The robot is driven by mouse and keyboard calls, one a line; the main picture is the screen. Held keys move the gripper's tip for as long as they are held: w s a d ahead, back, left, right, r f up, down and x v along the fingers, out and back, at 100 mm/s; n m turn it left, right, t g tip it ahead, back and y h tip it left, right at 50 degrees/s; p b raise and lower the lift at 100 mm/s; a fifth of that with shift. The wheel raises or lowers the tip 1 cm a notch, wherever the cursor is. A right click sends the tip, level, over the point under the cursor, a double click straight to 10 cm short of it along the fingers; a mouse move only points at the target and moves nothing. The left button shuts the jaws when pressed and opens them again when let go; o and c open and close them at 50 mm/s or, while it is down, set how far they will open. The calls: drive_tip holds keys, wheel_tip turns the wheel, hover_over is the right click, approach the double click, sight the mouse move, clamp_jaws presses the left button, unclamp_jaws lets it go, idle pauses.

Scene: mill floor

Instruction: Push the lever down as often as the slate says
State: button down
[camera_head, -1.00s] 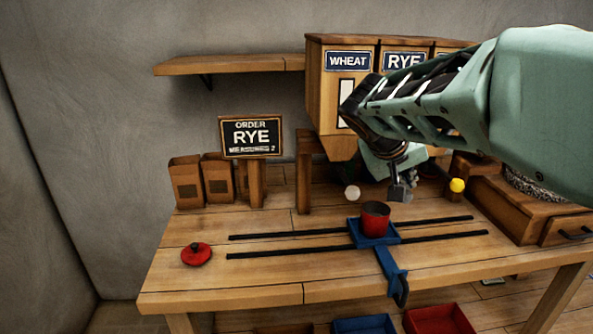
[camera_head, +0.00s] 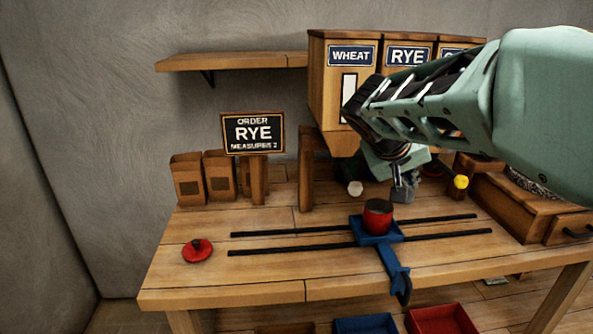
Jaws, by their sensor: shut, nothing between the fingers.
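The slate (camera_head: 253,133) on a post reads ORDER, RYE, and MEASURES with what looks like a 2. The wooden bins stand behind my arm, with a WHEAT label (camera_head: 351,55) and a RYE label (camera_head: 407,55). A white knob (camera_head: 355,188) shows below the WHEAT bin and a yellow knob (camera_head: 460,181) farther right. My gripper (camera_head: 402,194) is shut and points down between these knobs, below the RYE bin. Any lever there is hidden by my gripper and arm. A red cup (camera_head: 378,222) sits on a blue carriage (camera_head: 396,262) in front of my gripper.
Two black rails (camera_head: 270,250) run along the bench under the carriage. A red lid (camera_head: 197,251) lies at the left. Paper bags (camera_head: 188,180) stand at the back left. A wooden drawer box (camera_head: 520,205) fills the right. The bench's front left is clear.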

drive_tip(key=shift+a+f+b, duration=0.1)
drive_tip(key=shift+f+b, duration=0.7)
drive_tip(key=shift+f, duration=0.05)
idle(0.6)
idle(0.5)
drive_tip(key=shift+w+r+p, duration=0.1)
drive_tip(key=shift+r+p, duration=2)
drive_tip(key=shift+r, duration=1.15)
wheel_tip(320, 180, up, 5)
drive_tip(key=p, duration=0.3)
drive_tip(key=shift+f, duration=0.1)
drive_tip(key=shift+p, duration=0.3)
